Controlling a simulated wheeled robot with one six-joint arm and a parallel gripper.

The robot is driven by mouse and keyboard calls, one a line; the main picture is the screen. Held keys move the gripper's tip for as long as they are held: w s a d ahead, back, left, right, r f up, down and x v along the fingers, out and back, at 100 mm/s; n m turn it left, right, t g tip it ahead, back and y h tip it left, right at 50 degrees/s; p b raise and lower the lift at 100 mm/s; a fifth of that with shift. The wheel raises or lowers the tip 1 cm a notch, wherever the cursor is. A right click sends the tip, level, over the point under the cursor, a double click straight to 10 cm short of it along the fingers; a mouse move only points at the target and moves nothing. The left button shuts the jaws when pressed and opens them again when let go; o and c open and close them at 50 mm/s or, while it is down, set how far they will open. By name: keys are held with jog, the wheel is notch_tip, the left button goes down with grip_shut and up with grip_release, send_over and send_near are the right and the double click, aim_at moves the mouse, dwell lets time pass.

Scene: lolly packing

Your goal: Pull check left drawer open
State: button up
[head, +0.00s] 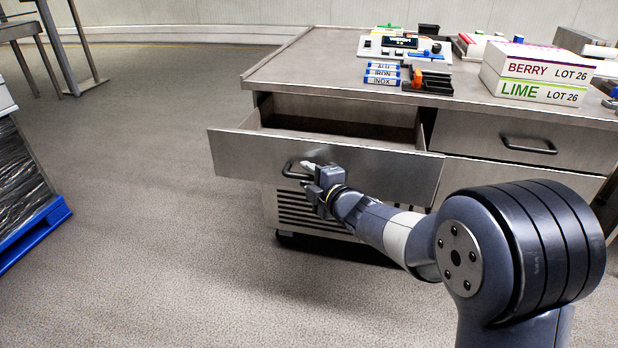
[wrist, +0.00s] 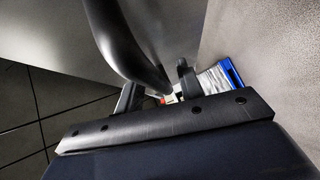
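The left drawer (head: 260,152) of the metal counter is pulled out, and its open inside shows behind the front panel. Its dark bar handle (head: 290,168) is on the left part of the front. My gripper (head: 308,170) is at this handle. In the wrist view the handle (wrist: 125,45) runs as a thick dark bar down between my gripper's fingers (wrist: 158,92). The fingers stand on either side of the bar; whether they press on it is hard to tell.
The right drawer (head: 575,145) is closed. On the counter top (head: 325,55) stand BERRY (head: 545,68) and LIME (head: 540,92) boxes and a device with labelled blocks (head: 383,72). A blue pallet (head: 35,232) is at the left. The floor (head: 150,180) before the drawer is clear.

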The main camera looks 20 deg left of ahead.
jog(key=p+v, duration=0.2)
jog(key=v, duration=0.8)
jog(key=shift+s+d, duration=0.25)
jog(key=shift+d, duration=0.1)
jog(key=shift+w+a, duration=0.1)
jog(key=b+x, duration=0.2)
jog(key=x, duration=0.8)
jog(key=shift+w+a, duration=0.1)
jog(key=shift+a, duration=0.05)
jog(key=shift+w+a, duration=0.1)
jog(key=shift+a, duration=0.1)
jog(key=shift+w, duration=0.35)
